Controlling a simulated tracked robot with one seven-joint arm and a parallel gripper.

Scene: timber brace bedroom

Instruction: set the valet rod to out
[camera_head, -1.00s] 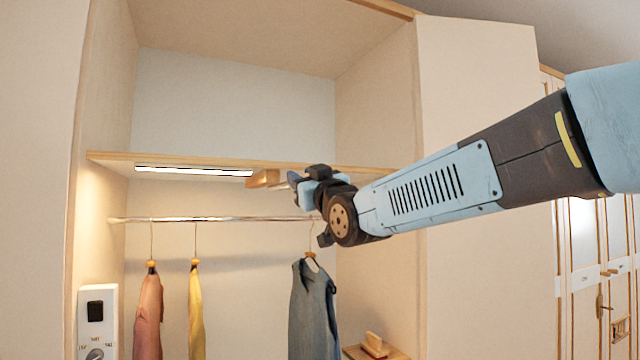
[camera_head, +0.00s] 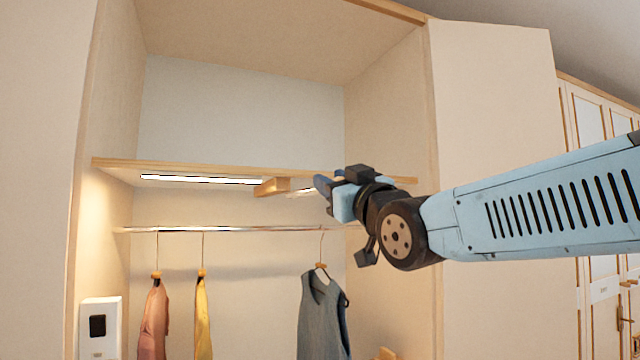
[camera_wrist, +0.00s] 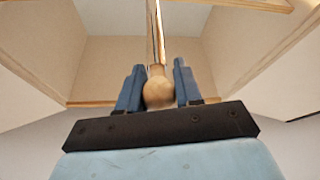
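The valet rod's wooden mount (camera_head: 272,187) sits under the shelf, to the right of the light strip. A short length of the valet rod (camera_head: 304,191) shows between this mount and my gripper (camera_head: 322,187). In the wrist view the rod (camera_wrist: 157,40) runs away from me as a thin bar, with a round wooden knob (camera_wrist: 159,92) at its near end. The blue fingers of my gripper (camera_wrist: 160,88) lie on both sides of the knob and appear closed on it. In the head view the knob is hidden by my gripper.
The shelf (camera_head: 215,167) is just above the rod. A metal clothes rail (camera_head: 235,229) runs below, with a pink garment (camera_head: 154,320), a yellow one (camera_head: 202,315) and a grey vest (camera_head: 322,315). A white control panel (camera_head: 99,330) is at lower left.

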